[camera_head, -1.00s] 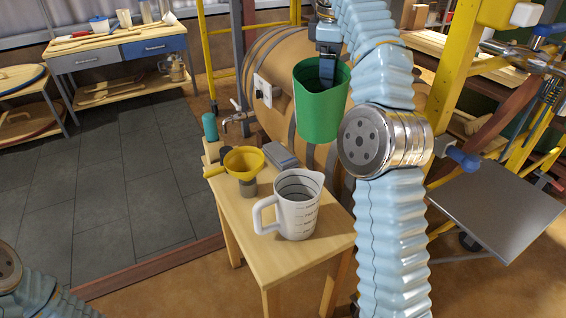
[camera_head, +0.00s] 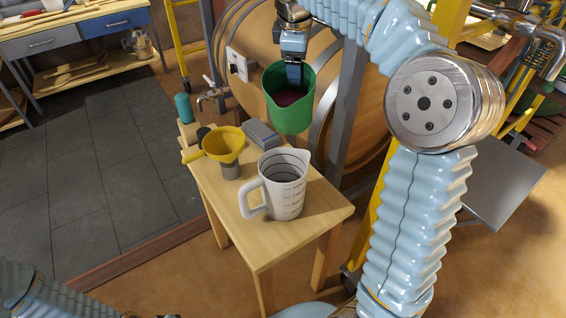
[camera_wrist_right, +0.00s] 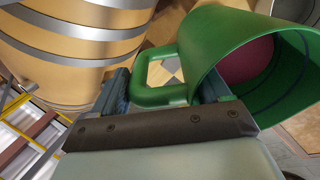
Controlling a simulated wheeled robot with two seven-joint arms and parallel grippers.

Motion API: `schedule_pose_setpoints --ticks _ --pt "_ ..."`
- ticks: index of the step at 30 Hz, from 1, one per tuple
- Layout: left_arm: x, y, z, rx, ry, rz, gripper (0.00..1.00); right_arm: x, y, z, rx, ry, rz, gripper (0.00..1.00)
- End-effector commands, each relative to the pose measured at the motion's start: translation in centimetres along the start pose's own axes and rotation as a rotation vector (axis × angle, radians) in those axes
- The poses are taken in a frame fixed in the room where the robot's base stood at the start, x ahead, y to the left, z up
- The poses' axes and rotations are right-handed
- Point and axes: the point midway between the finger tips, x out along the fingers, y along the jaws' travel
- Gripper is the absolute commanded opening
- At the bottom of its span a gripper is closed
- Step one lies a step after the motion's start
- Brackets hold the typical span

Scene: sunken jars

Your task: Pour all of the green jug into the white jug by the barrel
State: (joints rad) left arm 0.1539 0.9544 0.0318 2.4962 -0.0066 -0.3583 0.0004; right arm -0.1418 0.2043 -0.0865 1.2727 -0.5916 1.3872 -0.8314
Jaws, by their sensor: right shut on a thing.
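The green jug (camera_head: 290,112) hangs above the table, behind and slightly right of the white jug's mouth in the head view. Dark red contents show inside it. My right gripper (camera_head: 293,78) is shut on its handle (camera_wrist_right: 160,97), which shows between the fingers in the right wrist view. The white jug (camera_head: 285,192) stands upright on the small wooden table, with dark measuring marks and its handle to the left. The two jugs are apart. The barrel (camera_head: 262,60) lies behind the table. My left gripper is out of view; only part of my left arm shows at lower left.
A tap (camera_head: 212,92) juts from the barrel side. The table's front right corner is clear.

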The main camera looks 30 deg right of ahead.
Motion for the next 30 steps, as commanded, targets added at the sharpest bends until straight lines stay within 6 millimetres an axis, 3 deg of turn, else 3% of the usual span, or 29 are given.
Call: schedule_pose_setpoints --ticks 7,13,20,30 --pt "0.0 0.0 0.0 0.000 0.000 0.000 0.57 3.7 -2.2 0.1 -0.005 0.000 0.167 0.00" --pt "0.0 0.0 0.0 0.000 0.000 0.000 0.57 0.0 -2.6 -0.1 -0.006 0.005 0.413 0.00" --pt "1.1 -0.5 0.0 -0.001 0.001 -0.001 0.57 0.2 -2.7 0.0 -0.002 0.001 0.442 0.00" --pt "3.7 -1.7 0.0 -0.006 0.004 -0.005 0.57 -1.2 -3.3 0.2 -0.002 0.000 0.548 0.00"
